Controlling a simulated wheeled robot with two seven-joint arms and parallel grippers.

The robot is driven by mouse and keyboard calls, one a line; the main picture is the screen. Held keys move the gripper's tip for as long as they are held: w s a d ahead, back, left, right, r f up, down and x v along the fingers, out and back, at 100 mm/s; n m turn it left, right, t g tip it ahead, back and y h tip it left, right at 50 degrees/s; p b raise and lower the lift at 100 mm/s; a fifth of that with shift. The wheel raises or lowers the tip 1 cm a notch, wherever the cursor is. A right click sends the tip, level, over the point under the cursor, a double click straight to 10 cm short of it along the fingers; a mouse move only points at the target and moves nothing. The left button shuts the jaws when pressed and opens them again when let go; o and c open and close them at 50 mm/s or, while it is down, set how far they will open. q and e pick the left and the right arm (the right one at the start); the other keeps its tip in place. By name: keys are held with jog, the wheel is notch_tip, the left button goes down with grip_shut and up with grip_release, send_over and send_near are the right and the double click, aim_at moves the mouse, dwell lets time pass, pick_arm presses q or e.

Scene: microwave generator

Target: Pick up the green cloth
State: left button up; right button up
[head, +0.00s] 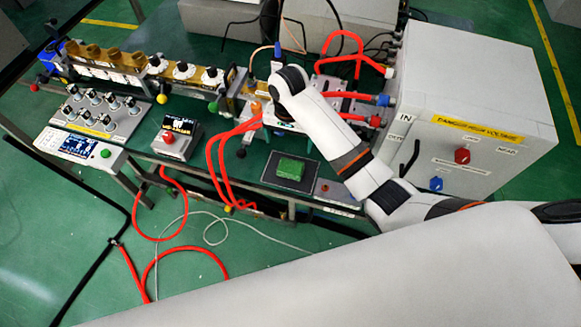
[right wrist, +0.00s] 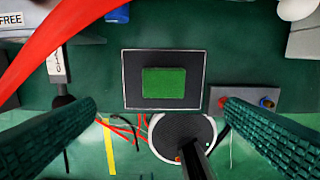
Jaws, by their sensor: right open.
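The green cloth (head: 291,169) is a small folded block. It lies on a dark square pad (head: 277,182) with a pale border on the green bench. In the right wrist view the cloth (right wrist: 164,82) sits near the centre, inside the pad's border (right wrist: 128,98). My right gripper (right wrist: 160,106) is open and empty, its two ridged fingers spread wide to either side and below the cloth in that picture. The fingers are apart from the cloth. In the head view my right arm reaches over the bench behind the cloth; its fingers are hard to make out. My left gripper is not in view.
Red hoses (head: 216,165) loop just left of the pad, and one crosses the right wrist view's upper left corner (right wrist: 55,40). A grey cabinet (head: 480,90) stands at the right. A small panel with knobs (right wrist: 245,102) is right of the pad.

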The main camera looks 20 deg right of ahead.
jog(key=p, duration=0.1)
send_over(291, 166)
jog(key=f, duration=0.6)
jog(key=shift+w+a+f, duration=0.2)
jog(key=shift+w, duration=0.05)
jog(key=f, duration=0.2)
jog(key=f+p, duration=0.1)
jog(key=f, duration=0.1)
jog(key=shift+s+d, duration=0.2)
jog(key=shift+s, duration=0.1)
jog(key=shift+f, duration=0.65)
jog(key=c, duration=1)
